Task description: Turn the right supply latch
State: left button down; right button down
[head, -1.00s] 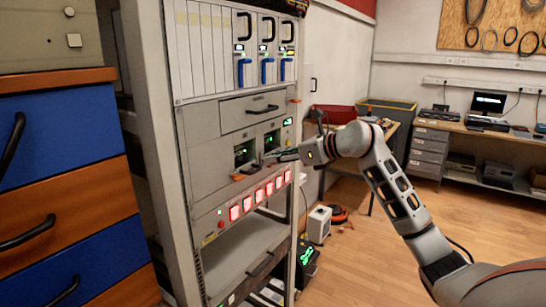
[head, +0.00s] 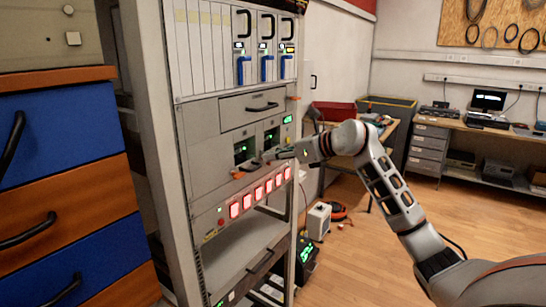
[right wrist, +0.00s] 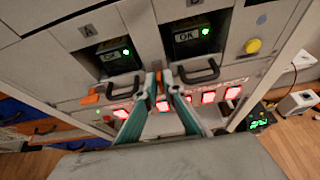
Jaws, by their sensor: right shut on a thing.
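The right supply (right wrist: 190,36), with a green OK display and a black handle, sits in a bay of the grey rack unit. Its orange latch (right wrist: 159,88) shows as a small bit between my fingertips at the lower left of that supply. My right gripper (right wrist: 161,80) is shut on this latch, and its fingers hide most of it. In the head view my right gripper (head: 272,156) reaches in from the right to the supply front. The left supply (right wrist: 115,55) has its own orange latch (right wrist: 90,98). My left gripper is not in view.
A row of red lit switches (head: 258,193) runs just below the supplies. A yellow button (right wrist: 253,46) is right of the right supply. Blue-handled modules (head: 267,66) sit above. Blue and orange drawers (head: 60,140) stand at left. Floor (head: 370,260) is open at right.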

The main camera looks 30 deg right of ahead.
jog(key=shift+w+d+f+m+y+p, duration=0.1)
jog(key=shift+d+f+m+y+p, duration=0.2)
jog(key=shift+m+y, duration=1.4)
jog(key=shift+w+d+f+m+y+p, duration=0.1)
jog(key=shift+d+f+m+y+p, duration=0.45)
jog(key=shift+m, duration=2.1)
jog(key=shift+w+a+r+m+y+p, duration=0.1)
jog(key=shift+r+m+y+p, duration=0.05)
jog(key=shift+m+y, duration=1.65)
jog(key=shift+m+h, duration=0.35)
jog(key=shift+m, duration=0.2)
jog(key=c, duration=2.2)
grip_release()
jog(key=v, duration=1.2)
jog(key=shift+s+a, duration=0.1)
